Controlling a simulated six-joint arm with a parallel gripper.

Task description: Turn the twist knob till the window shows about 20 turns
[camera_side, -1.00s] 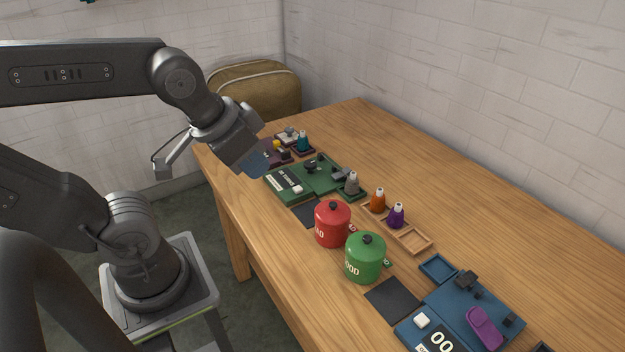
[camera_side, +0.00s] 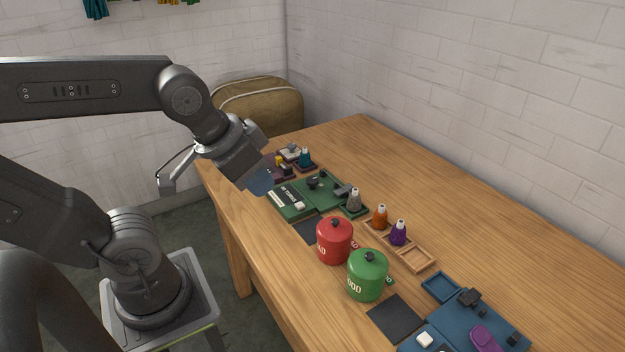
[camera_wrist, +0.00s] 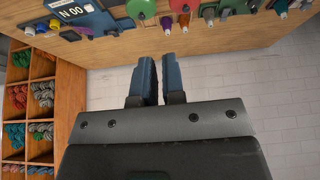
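My gripper (camera_side: 258,182) hangs over the near edge of the table, beside the green board (camera_side: 325,196), touching nothing I can make out. In the wrist view its two blue fingers (camera_wrist: 161,62) stand apart with a narrow, empty gap. The green board carries a dark window strip (camera_side: 286,196) too small to read, and a dark knob-like part (camera_side: 313,182). A blue board (camera_side: 460,318) at the lower right carries a purple part (camera_side: 484,338). A window reading "00" (camera_wrist: 75,12) shows in the wrist view. I cannot tell which part is the twist knob.
A red jar (camera_side: 334,243) and a green jar (camera_side: 367,277) stand mid-table. A tan bag (camera_side: 262,106) lies at the back. The table's right side is clear.

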